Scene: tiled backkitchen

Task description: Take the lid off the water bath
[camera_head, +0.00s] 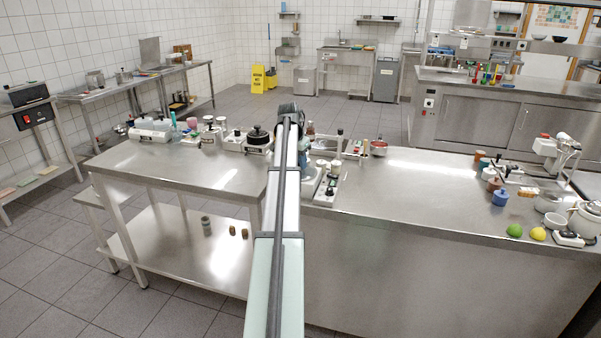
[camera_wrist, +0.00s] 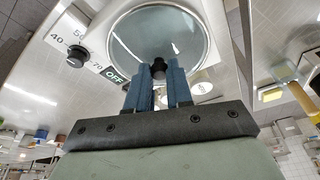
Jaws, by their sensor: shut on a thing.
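In the wrist view, the water bath (camera_wrist: 88,51) shows its white panel with temperature marks, an OFF label and a black dial. Its round glassy lid (camera_wrist: 135,35) has a clear rim and a small black knob (camera_wrist: 158,64) in the middle. My gripper (camera_wrist: 158,74) has its two blue fingers closed on either side of the knob. I cannot tell whether the lid rests on the bath or is raised off it. In the head view my arm hides the gripper, and I cannot pick out the bath for sure.
Lab devices and bottles stand along the back of the left steel table (camera_head: 175,168). A red bowl (camera_head: 378,148) stands right of my arm. Jars, a green fruit (camera_head: 514,231) and a yellow fruit (camera_head: 538,234) crowd the right end. The middle of the right worktop (camera_head: 420,185) is clear.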

